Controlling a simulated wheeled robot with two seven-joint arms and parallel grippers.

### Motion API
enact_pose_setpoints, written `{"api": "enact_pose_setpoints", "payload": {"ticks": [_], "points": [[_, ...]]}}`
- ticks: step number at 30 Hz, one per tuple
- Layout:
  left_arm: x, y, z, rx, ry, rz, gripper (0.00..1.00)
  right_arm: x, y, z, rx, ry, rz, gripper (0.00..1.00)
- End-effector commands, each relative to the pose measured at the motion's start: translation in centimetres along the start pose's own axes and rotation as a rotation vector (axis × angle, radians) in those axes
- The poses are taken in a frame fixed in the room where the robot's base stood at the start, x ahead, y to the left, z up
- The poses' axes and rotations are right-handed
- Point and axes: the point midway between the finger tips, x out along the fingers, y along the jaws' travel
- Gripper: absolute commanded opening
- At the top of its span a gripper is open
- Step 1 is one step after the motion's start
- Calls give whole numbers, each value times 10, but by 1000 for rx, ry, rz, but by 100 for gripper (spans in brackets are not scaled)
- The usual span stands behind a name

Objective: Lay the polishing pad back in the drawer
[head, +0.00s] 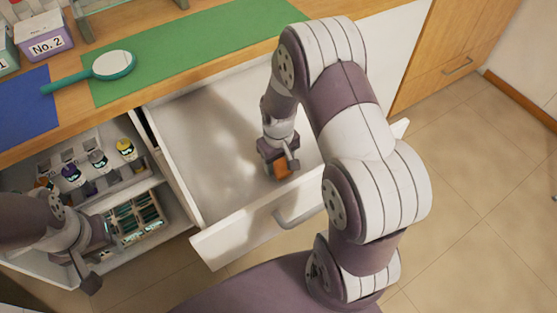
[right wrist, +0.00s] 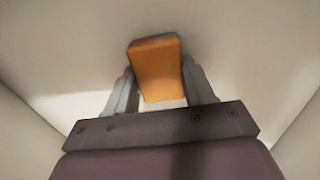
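The orange polishing pad (right wrist: 157,68) is between the fingers of my right gripper (right wrist: 161,85) in the right wrist view, with a finger against each side. In the head view, my right gripper (head: 281,172) is down inside the open white drawer (head: 222,232), and the pad (head: 284,167) shows as an orange patch under it. The drawer floor around the pad looks empty. Whether the pad touches the floor is unclear. My left gripper (head: 106,240) is at the lower left, beside a slatted box in the left drawer; its finger gap is not clear.
The left drawer is pulled out and holds small bottles (head: 126,150) and a slatted box (head: 136,218). On the counter lie a green mat (head: 200,48), a blue mat (head: 25,105) and a teal hand mirror (head: 113,65).

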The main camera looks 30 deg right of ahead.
Motion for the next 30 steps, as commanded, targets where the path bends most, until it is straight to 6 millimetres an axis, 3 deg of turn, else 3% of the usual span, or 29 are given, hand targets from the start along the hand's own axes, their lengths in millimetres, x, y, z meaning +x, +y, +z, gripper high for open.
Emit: {"api": "enact_pose_setpoints", "payload": {"ticks": [1,2,11,14,24,30], "points": [[0,0,0,0,0,0,39,0,0,0,0,0,0,72],[0,0,0,0,0,0,39,0,0,0,0,-1,0,78],[-2,0,0,0,0,0,39,-3,0,0,0,0,0,78],[-6,0,-1,0,0,0,39,-18,0,-1,0,3,1,78],[-21,0,-2,0,0,0,39,-104,0,-1,0,3,1,78],[-23,0,-3,0,0,0,39,-127,-6,5,1,8,1,78]]}}
